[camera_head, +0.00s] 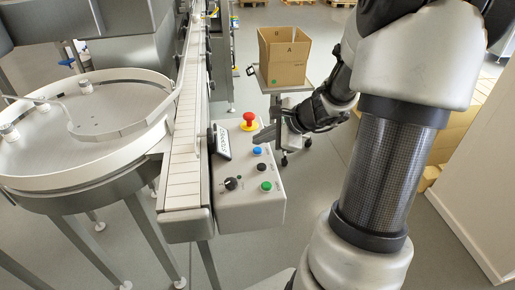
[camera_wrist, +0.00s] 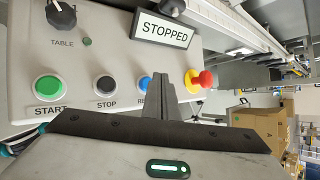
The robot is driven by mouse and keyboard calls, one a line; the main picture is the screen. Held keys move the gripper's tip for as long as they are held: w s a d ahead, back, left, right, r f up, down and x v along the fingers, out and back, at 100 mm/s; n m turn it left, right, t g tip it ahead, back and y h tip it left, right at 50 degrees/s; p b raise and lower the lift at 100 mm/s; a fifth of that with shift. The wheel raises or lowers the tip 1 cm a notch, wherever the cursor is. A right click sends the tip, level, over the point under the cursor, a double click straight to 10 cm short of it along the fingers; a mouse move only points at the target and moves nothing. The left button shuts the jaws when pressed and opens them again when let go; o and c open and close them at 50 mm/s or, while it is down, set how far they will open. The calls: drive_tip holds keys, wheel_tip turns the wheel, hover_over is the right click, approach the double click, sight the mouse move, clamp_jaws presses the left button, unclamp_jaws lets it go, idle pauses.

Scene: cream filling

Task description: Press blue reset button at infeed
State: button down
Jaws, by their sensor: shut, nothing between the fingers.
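The blue reset button (camera_head: 257,151) is on the sloped top of the grey control box (camera_head: 228,207) at the conveyor's near end. In the wrist view the blue button (camera_wrist: 144,84) is partly hidden behind the fingers, and its label is mostly covered. My gripper (camera_head: 262,136) is shut and empty, its tip between the blue button and the red mushroom button in the head view. In the wrist view my gripper (camera_wrist: 160,82) overlaps the blue button's right side. The tip looks apart from the button, but the exact height gap cannot be told.
A red mushroom button (camera_wrist: 203,79) on a yellow base stands near the fingers. The black STOP button (camera_wrist: 106,85), green START button (camera_wrist: 48,87) and TABLE knob (camera_wrist: 61,14) share the panel. The display (camera_wrist: 163,29) reads STOPPED. A carton (camera_head: 284,60) stands on a cart behind.

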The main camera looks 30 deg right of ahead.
sight(261, 153)
wheel_tip(261, 153, up, 5)
drive_tip(key=p, duration=0.3)
drive_tip(key=shift+f, duration=0.1)
idle(0.6)
drive_tip(key=s+a+r+n+g+h+p, duration=0.1)
drive_tip(key=s+a+r+n+g, duration=0.1)
drive_tip(key=s+a+r+n, duration=0.55)
drive_tip(key=s+a+r+n+g+h+p, duration=0.1)
drive_tip(key=s+a+r+n+p, duration=0.2)
drive_tip(key=a+n, duration=0.85)
drive_tip(key=s+d+r+n+h+b, duration=0.2)
drive_tip(key=s+d+n+b, duration=0.15)
drive_tip(key=s, duration=0.85)
wheel_tip(261, 153, up, 14)
drive_tip(key=p, duration=1.3)
drive_tip(key=shift+w+d+f+m, duration=0.2)
drive_tip(key=shift+w+d+m, duration=0.05)
drive_tip(key=shift+w+m, duration=0.1)
